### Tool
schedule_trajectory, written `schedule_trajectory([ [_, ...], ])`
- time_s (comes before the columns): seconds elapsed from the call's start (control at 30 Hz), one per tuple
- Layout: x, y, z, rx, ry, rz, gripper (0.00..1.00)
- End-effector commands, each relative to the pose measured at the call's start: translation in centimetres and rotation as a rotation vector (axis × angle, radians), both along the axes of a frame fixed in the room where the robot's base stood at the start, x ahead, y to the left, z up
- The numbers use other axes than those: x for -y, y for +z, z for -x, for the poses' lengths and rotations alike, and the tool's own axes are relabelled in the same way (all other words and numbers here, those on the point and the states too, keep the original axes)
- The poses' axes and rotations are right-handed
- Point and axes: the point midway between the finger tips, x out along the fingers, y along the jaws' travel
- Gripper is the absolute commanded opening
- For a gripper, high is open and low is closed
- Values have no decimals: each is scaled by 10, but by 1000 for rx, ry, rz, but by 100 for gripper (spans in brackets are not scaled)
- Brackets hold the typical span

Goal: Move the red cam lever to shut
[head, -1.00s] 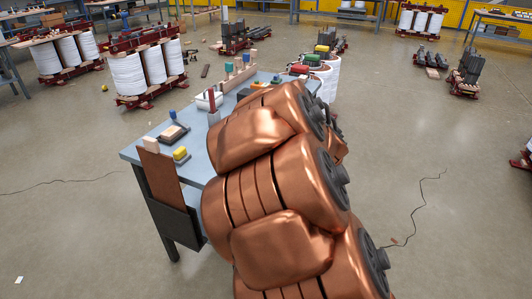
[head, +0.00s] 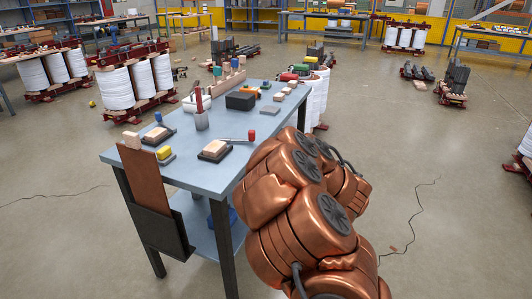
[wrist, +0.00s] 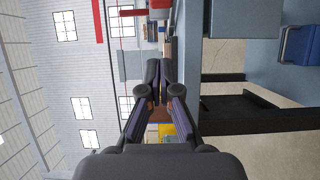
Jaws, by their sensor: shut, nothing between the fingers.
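The red-knobbed cam lever (head: 251,135) is in the head view, near the table's right edge. Its grey bar points right from a dark-based fixture holding a pale block (head: 214,149). The lever stands clear of the block top, pointing away from it. My gripper (wrist: 157,72) shows in the wrist view, its dark fingers together and empty. In the head view my copper arm hides the gripper, and the lever is not recognisable in the wrist view. No contact between them shows.
A brown panel (head: 143,178) rises at the front left.

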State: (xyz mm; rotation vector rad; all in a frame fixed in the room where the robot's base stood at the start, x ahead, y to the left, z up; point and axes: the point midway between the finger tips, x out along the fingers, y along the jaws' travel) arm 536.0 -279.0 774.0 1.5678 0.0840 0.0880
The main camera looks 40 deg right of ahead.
Motion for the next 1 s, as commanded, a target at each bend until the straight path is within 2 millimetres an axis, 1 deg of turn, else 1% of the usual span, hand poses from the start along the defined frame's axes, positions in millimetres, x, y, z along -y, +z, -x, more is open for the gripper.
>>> schedule_trajectory([
  [0.17,-4,-1,-26,1,2,-2,0],
  [0.3,-7,-1,-51,1,4,-3,0],
  [0.57,-11,0,-95,1,0,-2,0],
  [0.6,-6,0,-97,0,-3,-2,0],
  [0.8,7,-1,-111,-3,-3,-2,0],
  [1.0,14,0,-120,-1,-3,-2,0],
])
